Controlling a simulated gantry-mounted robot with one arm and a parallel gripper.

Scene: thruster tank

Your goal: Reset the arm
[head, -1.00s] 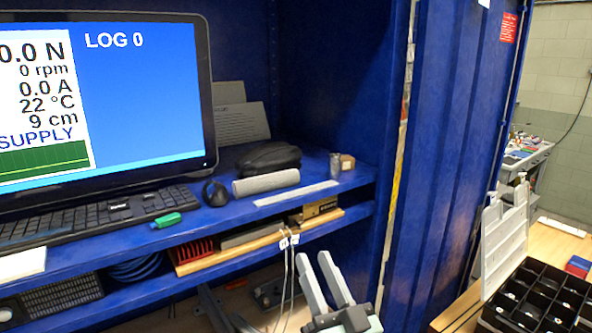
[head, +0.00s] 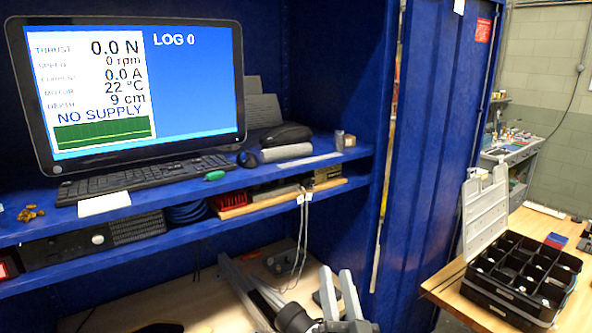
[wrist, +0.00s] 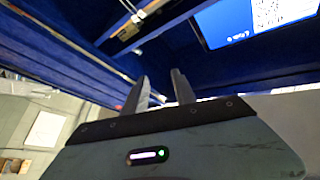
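My gripper (head: 340,296) shows at the bottom of the head view, in front of the lower part of the blue cabinet. Its two grey fingers point up and stand apart with nothing between them. In the wrist view my gripper (wrist: 160,92) also shows two separated fingers and an empty gap. It touches nothing that I can see.
A black compartment box (head: 520,275) with a raised lid sits on a wooden table at right. The blue cabinet wall (head: 430,150) stands between.

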